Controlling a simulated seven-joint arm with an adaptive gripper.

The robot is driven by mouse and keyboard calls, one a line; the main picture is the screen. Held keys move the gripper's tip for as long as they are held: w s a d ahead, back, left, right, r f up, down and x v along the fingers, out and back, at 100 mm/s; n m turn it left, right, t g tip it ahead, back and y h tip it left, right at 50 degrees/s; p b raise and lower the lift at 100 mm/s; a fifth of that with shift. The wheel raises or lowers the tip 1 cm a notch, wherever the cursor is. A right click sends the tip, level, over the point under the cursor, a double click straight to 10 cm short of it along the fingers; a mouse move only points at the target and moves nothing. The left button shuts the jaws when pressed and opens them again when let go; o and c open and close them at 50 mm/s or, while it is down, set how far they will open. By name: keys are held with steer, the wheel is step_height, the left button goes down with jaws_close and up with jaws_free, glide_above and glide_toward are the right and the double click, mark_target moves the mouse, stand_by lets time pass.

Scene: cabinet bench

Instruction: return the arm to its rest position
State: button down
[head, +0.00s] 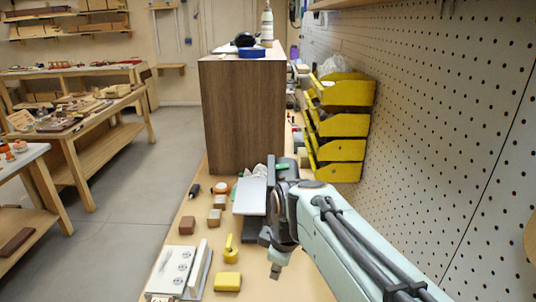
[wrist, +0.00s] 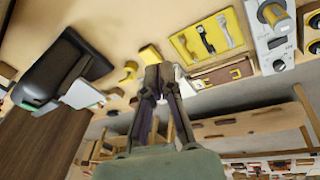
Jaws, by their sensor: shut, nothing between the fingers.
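My gripper (wrist: 158,82) shows in the wrist view with its two dark fingers together and nothing between them. It is above the bench, clear of the objects below. In the head view my arm reaches in from the lower right, and its dark end is over the bench, right of the small blocks. The fingertips are hard to make out there. In the wrist view a yellow block (wrist: 150,54) appears just beyond the fingers; I cannot tell the height between them.
A tall brown cabinet (head: 241,115) stands on the bench behind the arm. Yellow bins (head: 341,125) hang along the pegboard (head: 450,110) at right. A grey flat board (head: 250,195), small wooden blocks (head: 187,225), a yellow block (head: 228,282) and a knobbed panel (head: 172,272) occupy the bench.

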steer(key=s+d+r+m, duration=0.1)
steer(key=s+d+m, duration=0.55)
steer(key=s, duration=0.75)
steer(key=s+f+m+g, duration=0.3)
steer(key=s+f+m, duration=0.2)
steer(key=s, duration=0.4)
steer(key=shift+s+d+f+m, duration=0.25)
steer(key=shift+s+d+m, duration=0.1)
steer(key=shift+m, duration=0.3)
steer(key=shift+w, duration=0.15)
